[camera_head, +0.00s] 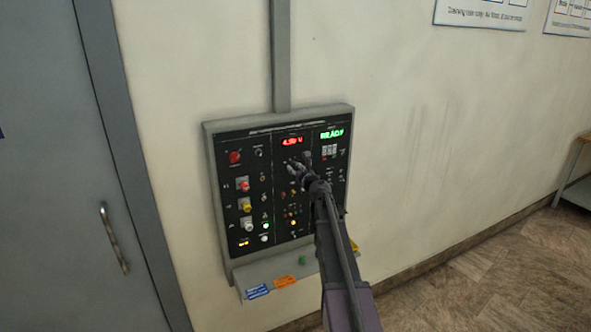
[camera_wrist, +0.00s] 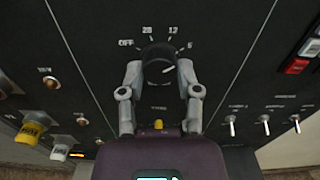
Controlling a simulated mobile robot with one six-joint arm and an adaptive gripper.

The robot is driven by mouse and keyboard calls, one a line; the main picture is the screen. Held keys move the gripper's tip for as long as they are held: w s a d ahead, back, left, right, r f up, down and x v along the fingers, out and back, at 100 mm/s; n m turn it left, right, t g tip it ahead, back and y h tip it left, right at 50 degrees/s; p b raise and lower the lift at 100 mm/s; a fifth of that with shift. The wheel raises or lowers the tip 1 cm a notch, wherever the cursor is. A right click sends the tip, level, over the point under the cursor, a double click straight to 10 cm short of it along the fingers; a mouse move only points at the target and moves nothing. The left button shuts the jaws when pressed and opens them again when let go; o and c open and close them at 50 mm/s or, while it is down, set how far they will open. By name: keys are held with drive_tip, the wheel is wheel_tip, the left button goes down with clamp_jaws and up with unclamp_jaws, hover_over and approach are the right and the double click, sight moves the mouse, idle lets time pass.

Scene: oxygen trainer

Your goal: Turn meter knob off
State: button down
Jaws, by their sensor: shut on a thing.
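The meter knob (camera_wrist: 158,58) is black and round, on the dark panel in the wrist view. The labels OFF, 20, 12 and 6 run left to right above it. A short white mark on the knob slants up to the right, towards the 6 side. My gripper (camera_wrist: 160,76) is shut on the knob, with one grey finger on each side. In the head view my gripper (camera_head: 303,169) is at the upper middle of the control panel (camera_head: 226,207), and the knob there is mostly hidden behind the fingers.
A red display (camera_head: 292,141) and a green READY display (camera_head: 332,134) are lit above my gripper. Red, yellow and white knobs line the panel's left side. Several toggle switches (camera_wrist: 265,119) are right of the knob. A grey door (camera_head: 60,180) stands left.

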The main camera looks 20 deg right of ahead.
drive_tip(key=n, duration=1.1)
drive_tip(key=shift+d+r+n, duration=0.1)
drive_tip(key=shift+n, duration=0.2)
drive_tip(key=n, duration=1.1)
drive_tip(key=shift+w+n, duration=0.1)
drive_tip(key=shift+n, duration=0.3)
drive_tip(key=shift+c, duration=1.5)
unclamp_jaws()
